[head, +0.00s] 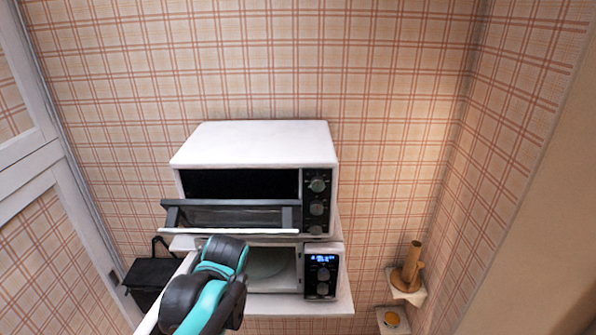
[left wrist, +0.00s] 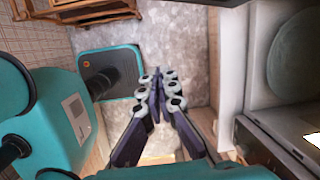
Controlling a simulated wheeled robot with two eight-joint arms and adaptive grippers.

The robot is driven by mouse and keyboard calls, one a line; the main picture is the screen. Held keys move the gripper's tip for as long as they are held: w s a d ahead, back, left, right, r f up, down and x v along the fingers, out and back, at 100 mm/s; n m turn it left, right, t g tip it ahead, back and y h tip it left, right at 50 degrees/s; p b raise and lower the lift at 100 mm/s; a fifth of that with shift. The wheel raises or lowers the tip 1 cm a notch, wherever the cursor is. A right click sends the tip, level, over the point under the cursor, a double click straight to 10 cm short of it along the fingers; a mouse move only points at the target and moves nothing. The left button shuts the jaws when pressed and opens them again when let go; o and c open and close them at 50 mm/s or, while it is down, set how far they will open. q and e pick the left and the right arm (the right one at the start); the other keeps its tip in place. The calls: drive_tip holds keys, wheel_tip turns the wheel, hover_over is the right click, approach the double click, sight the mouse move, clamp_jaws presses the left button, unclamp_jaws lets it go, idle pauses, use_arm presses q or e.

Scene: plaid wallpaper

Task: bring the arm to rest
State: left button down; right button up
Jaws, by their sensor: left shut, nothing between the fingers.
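My left arm crosses the lower middle of the head view, in front of a white microwave (head: 335,272); its fingers are hidden there. In the left wrist view my left gripper (left wrist: 157,82) is shut and empty, with its fingertips together over the grey floor. The microwave also shows at the right of the left wrist view (left wrist: 228,65), apart from the fingers. Its front is open, and a round plate (head: 268,262) lies inside. My right gripper is not in view.
A white toaster oven (head: 255,145) stands above the microwave, its glass door (head: 232,215) tipped open. A black box-like thing (head: 148,273) is at the lower left. A brown wooden object (head: 411,265) stands on a small shelf at the right, above an orange item (head: 391,319).

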use_arm(q)
drive_tip(key=s+f+n+t+h+b, duration=0.1)
drive_tip(key=s+f+n+t+b, duration=0.2)
drive_tip(key=f+n+b, duration=0.4)
drive_tip(key=s+a+f+n+t+h+b, duration=0.1)
drive_tip(key=s+f+n+t+b, duration=0.2)
drive_tip(key=f+n+b, duration=0.5)
wheel_tip(320, 180, down, 2)
drive_tip(key=shift+s+f+n, duration=0.15)
drive_tip(key=shift+f+n, duration=0.05)
drive_tip(key=shift+n, duration=0.8)
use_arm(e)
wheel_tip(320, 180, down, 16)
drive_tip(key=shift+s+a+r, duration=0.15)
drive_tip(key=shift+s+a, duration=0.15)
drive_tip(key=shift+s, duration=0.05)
use_arm(q)
drive_tip(key=shift+a, duration=0.1)
